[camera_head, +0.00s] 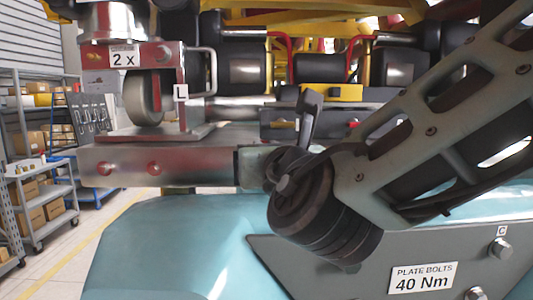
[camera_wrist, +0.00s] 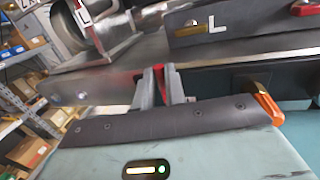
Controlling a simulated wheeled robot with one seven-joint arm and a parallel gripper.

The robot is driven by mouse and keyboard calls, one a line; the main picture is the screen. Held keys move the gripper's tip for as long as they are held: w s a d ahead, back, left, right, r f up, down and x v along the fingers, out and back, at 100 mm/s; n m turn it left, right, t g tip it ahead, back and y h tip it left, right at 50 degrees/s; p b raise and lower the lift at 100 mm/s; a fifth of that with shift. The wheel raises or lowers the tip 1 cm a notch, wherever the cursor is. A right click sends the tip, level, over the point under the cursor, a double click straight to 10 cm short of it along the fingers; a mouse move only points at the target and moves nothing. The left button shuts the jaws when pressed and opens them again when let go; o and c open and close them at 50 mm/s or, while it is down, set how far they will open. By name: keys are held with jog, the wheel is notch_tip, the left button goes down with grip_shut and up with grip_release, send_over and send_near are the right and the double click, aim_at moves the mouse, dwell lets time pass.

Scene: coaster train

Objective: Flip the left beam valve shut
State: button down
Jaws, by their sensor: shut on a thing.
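My gripper (camera_wrist: 160,82) shows in the wrist view, its two grey fingers closed on a narrow red piece (camera_wrist: 159,72), which looks like a valve handle. The fingers stand in front of the grey steel beam (camera_wrist: 108,84). The rest of the red piece is hidden, so I cannot tell its full angle or what it joins. A dark plate marked L (camera_wrist: 240,22) sits above the beam, with a brass-coloured part on its face. In the head view, my arm covers the right side and hides the held piece; the beam (camera_head: 125,163) runs out to the left.
A caster wheel (camera_head: 143,97) and a bracket marked L stand above the beam. A teal housing (camera_head: 160,240) lies below, with a grey bolted plate (camera_head: 375,268) on it. Shelves with boxes (camera_head: 45,190) stand far left. An orange part (camera_wrist: 267,108) is right of my fingers.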

jog(key=c, duration=1.5)
grip_release()
jog(key=shift+o, duration=0.2)
jog(key=s+d+b, duration=0.3)
jog(key=s+b, duration=0.1)
jog(key=s, duration=1.3)
jog(key=shift+s+f, duration=0.15)
jog(key=shift+f, duration=0.25)
